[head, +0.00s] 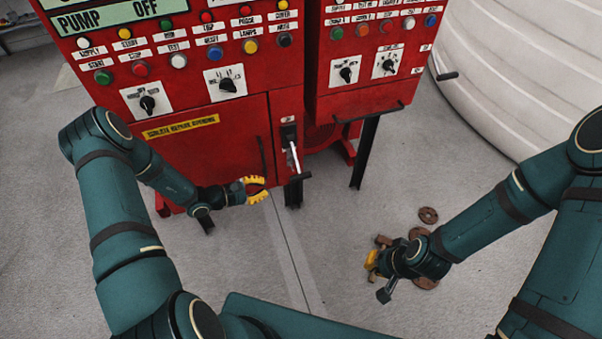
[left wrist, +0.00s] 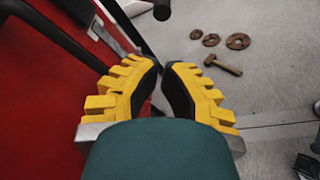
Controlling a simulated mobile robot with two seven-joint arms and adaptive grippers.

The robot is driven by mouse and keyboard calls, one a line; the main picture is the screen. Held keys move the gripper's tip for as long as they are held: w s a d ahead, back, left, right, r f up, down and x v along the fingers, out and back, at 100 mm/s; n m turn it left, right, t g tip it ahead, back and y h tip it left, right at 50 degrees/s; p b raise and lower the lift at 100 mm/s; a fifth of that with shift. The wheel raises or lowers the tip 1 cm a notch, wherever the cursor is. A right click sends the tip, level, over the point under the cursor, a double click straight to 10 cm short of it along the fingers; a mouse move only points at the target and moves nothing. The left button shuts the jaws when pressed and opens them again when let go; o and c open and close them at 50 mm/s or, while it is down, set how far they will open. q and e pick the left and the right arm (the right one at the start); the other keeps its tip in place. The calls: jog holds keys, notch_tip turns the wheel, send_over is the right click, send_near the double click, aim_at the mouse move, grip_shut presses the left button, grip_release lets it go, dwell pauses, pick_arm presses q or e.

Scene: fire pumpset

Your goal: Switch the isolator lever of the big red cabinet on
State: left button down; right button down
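The big red cabinet (head: 220,130) stands at upper left in the head view. Its isolator lever (head: 293,156) is a pale bar angled downward from a dark slotted plate (head: 289,133), with a dark grip at its lower end. In the left wrist view, what looks like the lever (left wrist: 112,38) shows at upper left. My left gripper (head: 266,187), with yellow fingers, is below and left of the lever, apart from it. Its fingertips (left wrist: 161,65) have a narrow gap with nothing between them. My right gripper (head: 371,262) is low over the floor; its fingers are mostly hidden.
A second red cabinet (head: 365,60) on dark legs stands to the right, with a handle bar (head: 370,113) low on its front. A white ribbed tank (head: 520,70) is at far right. Rusty discs (head: 428,215) and a hammer (left wrist: 224,65) lie on the floor.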

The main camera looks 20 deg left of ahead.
aim_at(294, 176)
pick_arm(q)
jog(key=shift+w+a, duration=0.3)
jog(key=shift+a, duration=0.05)
jog(key=x, duration=0.7)
jog(key=r+b+x, duration=0.1)
jog(key=x, duration=0.3)
jog(key=shift+w+d+f, duration=0.15)
jog(key=shift+w+d, duration=0.15)
jog(key=shift+d, duration=0.15)
jog(key=shift+s+d+r, duration=0.15)
jog(key=shift+s+r, duration=0.2)
jog(key=shift+r, duration=0.2)
